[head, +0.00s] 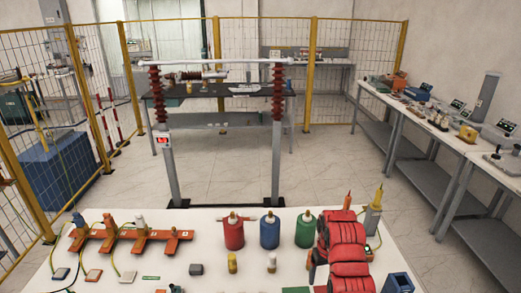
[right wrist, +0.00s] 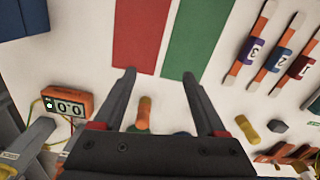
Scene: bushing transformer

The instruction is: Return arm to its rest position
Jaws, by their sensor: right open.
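My right arm, red with dark parts, reaches over the right part of the white table in the head view, and its gripper (head: 345,252) is only partly visible there. In the right wrist view the right gripper (right wrist: 159,75) is open, its two dark fingers apart with nothing between the tips. It hangs above the table, and the small orange-and-green cylinder (right wrist: 143,115) shows beyond the fingers. My left arm and gripper are not in view.
The table (head: 215,283) holds red (head: 233,232), blue (head: 270,230) and green (head: 305,229) cylinders and an orange rail (head: 130,235). A post frame (head: 277,160) stands behind.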

